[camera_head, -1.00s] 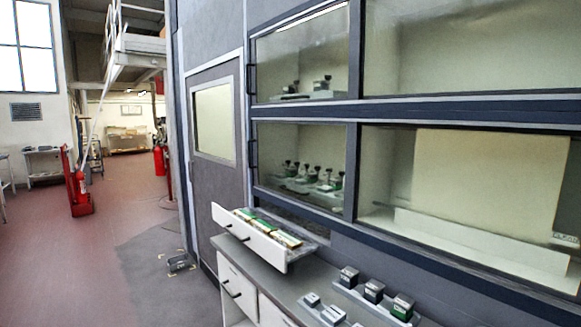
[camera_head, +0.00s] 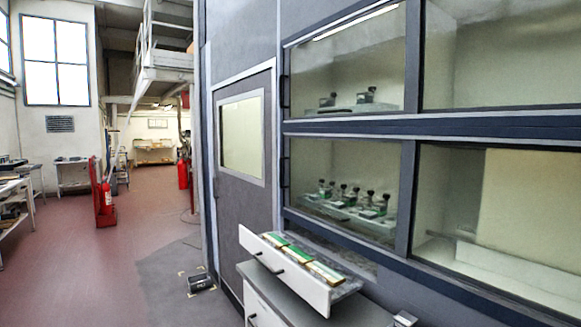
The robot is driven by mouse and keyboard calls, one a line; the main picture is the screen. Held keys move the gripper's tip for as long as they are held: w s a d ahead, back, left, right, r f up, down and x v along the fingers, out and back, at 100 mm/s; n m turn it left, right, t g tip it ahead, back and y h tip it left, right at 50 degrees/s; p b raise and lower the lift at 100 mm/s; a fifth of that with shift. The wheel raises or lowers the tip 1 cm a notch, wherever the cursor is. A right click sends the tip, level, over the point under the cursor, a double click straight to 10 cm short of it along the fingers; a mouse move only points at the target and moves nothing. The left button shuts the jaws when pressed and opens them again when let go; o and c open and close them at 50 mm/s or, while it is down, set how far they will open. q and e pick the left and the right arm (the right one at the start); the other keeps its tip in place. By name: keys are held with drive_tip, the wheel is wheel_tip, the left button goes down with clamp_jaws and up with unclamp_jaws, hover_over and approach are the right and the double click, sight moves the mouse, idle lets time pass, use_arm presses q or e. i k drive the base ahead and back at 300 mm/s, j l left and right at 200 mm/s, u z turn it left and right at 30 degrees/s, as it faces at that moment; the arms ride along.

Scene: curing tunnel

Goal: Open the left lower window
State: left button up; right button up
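The left lower window (camera_head: 330,160) is a glass pane in a dark frame, right of the grey door and below the left upper window (camera_head: 345,75). It looks shut. A dark handle (camera_head: 286,171) sits on its left edge. Several small dark-capped bottles (camera_head: 352,195) stand on a tray behind the glass. Neither of my grippers is in view.
A white drawer-like tray (camera_head: 285,270) with green and tan pieces sits on a grey-topped cabinet (camera_head: 345,312) below the window. A grey door (camera_head: 241,190) stands to the left. A small dark box (camera_head: 200,283) lies on the floor. Open red floor (camera_head: 140,230) extends left.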

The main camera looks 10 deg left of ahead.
sight(409, 151)
drive_tip(key=i+j+z, duration=0.1)
drive_tip(key=i+j, duration=0.15)
drive_tip(key=i+j+z, duration=0.1)
drive_tip(key=j, duration=0.25)
drive_tip(key=i+j+z, duration=0.1)
drive_tip(key=i+j, duration=0.2)
drive_tip(key=i+j+z, duration=0.1)
drive_tip(key=i+j, duration=0.15)
drive_tip(key=i+j+z, duration=0.1)
drive_tip(key=j, duration=0.35)
drive_tip(key=i+j+z, duration=0.1)
drive_tip(key=i+j, duration=0.15)
drive_tip(key=j, duration=0.15)
